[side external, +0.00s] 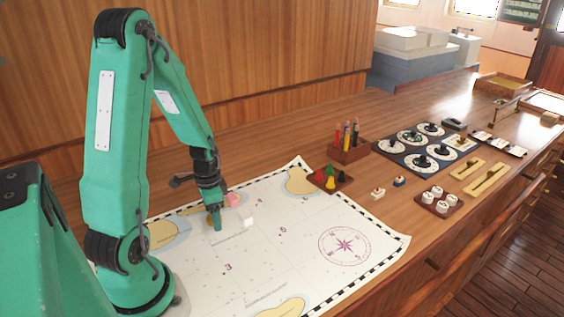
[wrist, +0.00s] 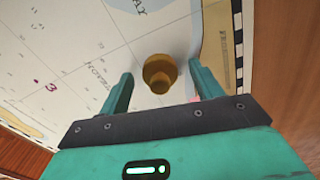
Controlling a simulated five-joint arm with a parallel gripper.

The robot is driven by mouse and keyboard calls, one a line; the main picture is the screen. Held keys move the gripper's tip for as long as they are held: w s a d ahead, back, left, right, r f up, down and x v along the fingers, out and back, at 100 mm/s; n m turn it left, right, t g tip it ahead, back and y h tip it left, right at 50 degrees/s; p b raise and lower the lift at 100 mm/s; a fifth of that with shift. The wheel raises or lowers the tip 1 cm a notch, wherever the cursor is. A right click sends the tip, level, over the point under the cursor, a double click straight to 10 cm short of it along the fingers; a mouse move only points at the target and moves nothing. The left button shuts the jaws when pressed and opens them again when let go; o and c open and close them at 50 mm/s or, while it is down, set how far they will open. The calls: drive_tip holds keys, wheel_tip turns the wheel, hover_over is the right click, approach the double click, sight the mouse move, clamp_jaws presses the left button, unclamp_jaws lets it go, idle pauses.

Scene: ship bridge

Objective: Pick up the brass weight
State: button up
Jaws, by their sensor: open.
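The brass weight (wrist: 160,72) stands on the chart in the wrist view, round with a smaller knob. It lies between and just beyond the fingertips of my gripper (wrist: 161,82). The fingers are open, one to each side of the weight, and I see no contact. In the side external view my gripper (side external: 216,219) points down low over the chart. There the weight is mostly hidden by the fingers.
The chart (side external: 270,258) covers the near part of the wooden desk. A small pink object (side external: 233,200) is close beside my gripper. A tray of coloured pieces (side external: 330,180) and a pencil holder (side external: 349,148) stand farther right.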

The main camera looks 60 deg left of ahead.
drive_tip(key=c, duration=1.2)
drive_tip(key=shift+r, duration=0.2)
drive_tip(key=shift+r, duration=1.15)
drive_tip(key=shift+d+r, duration=0.15)
drive_tip(key=shift+r, duration=0.7)
drive_tip(key=d+r, duration=0.2)
drive_tip(key=d, duration=0.1)
drive_tip(key=w+d+r, duration=0.1)
drive_tip(key=d+r, duration=0.1)
drive_tip(key=d, duration=0.2)
drive_tip(key=d+r, duration=0.2)
drive_tip(key=d, duration=0.2)
drive_tip(key=shift+w+d+r, duration=0.1)
drive_tip(key=shift+w+r, duration=0.15)
drive_tip(key=shift+r, duration=0.05)
drive_tip(key=shift+w, duration=0.1)
